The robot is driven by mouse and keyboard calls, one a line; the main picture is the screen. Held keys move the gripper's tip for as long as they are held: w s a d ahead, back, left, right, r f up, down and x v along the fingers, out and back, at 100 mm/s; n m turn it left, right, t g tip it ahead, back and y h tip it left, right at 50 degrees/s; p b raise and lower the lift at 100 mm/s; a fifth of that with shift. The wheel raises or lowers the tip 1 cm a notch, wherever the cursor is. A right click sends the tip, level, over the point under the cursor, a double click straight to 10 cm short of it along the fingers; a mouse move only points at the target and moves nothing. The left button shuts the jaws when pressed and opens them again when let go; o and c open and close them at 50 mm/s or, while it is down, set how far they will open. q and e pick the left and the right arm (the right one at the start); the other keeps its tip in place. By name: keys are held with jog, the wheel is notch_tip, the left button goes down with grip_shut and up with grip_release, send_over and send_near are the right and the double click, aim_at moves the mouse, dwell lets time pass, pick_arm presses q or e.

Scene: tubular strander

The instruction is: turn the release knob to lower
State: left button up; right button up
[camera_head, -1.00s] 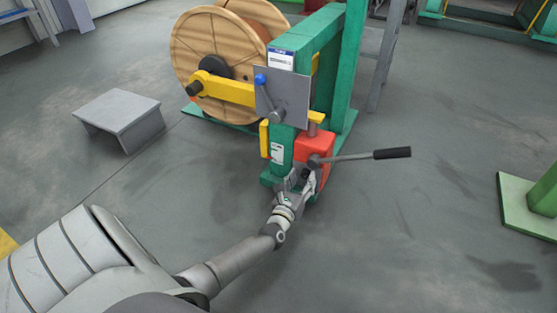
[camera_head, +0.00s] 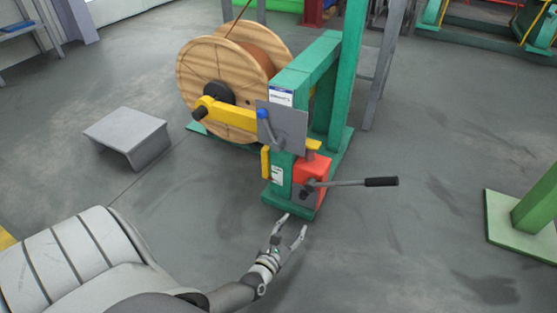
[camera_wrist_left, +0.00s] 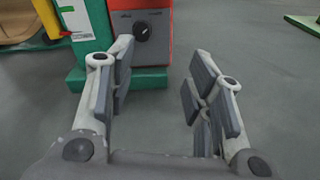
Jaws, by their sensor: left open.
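The release knob (camera_wrist_left: 143,30) is a small black dial with a white mark on the grey lower panel of the red hydraulic unit (camera_wrist_left: 150,5). The red unit also shows in the head view (camera_head: 311,170), with a long lever (camera_head: 345,183) that ends in a black grip and points right. My left gripper (camera_head: 293,222) is open and empty, in front of the green stand's base and apart from it. In the left wrist view its fingers (camera_wrist_left: 160,85) are spread wide, with the knob beyond them, between the fingers but nearer the left one. My right gripper is not in view.
The green stand (camera_head: 280,150) carries a wooden cable reel (camera_head: 200,75) and a grey plate with a blue-knobbed lever (camera_head: 263,113). A grey step (camera_head: 128,135) stands left. A green post base (camera_head: 505,215) is at right. Floor between is clear.

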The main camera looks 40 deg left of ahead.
pick_arm(q)
jog(key=s+d+r+m+g+h+p, duration=0.2)
jog(key=s+m+p, duration=0.5)
jog(key=m+p, duration=0.4)
jog(key=s+d+r+m+g+h+p, duration=0.2)
jog(key=s+d+r+m+g+p, duration=0.3)
jog(key=s+m+p, duration=0.3)
jog(key=d+m+p, duration=0.1)
jog(key=m+p, duration=0.3)
jog(key=p, duration=0.4)
jog(key=shift+s+r, duration=0.3)
jog(key=shift+r, duration=0.05)
